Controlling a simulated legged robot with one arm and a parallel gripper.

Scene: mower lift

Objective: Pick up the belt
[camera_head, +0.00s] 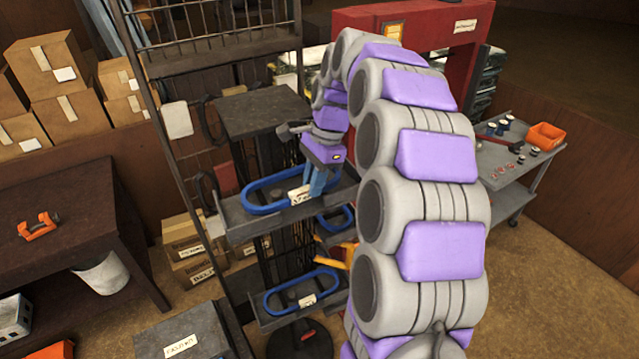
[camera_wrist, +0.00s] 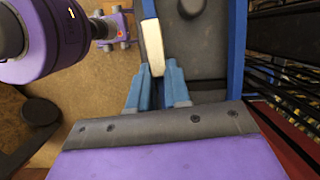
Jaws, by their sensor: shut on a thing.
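A blue belt (camera_head: 262,209) lies as a long loop on the upper dark shelf (camera_head: 238,228) of a rack in the head view. My gripper (camera_head: 320,188) points down at the loop's right part, with its blue fingers close together.
Another blue belt (camera_head: 270,308) lies on a lower shelf, and part of a third (camera_head: 337,218) shows behind. A dark table with an orange tool (camera_head: 38,226) stands left. A grey cart (camera_head: 515,190) stands right. Metal rack posts are close to my gripper.

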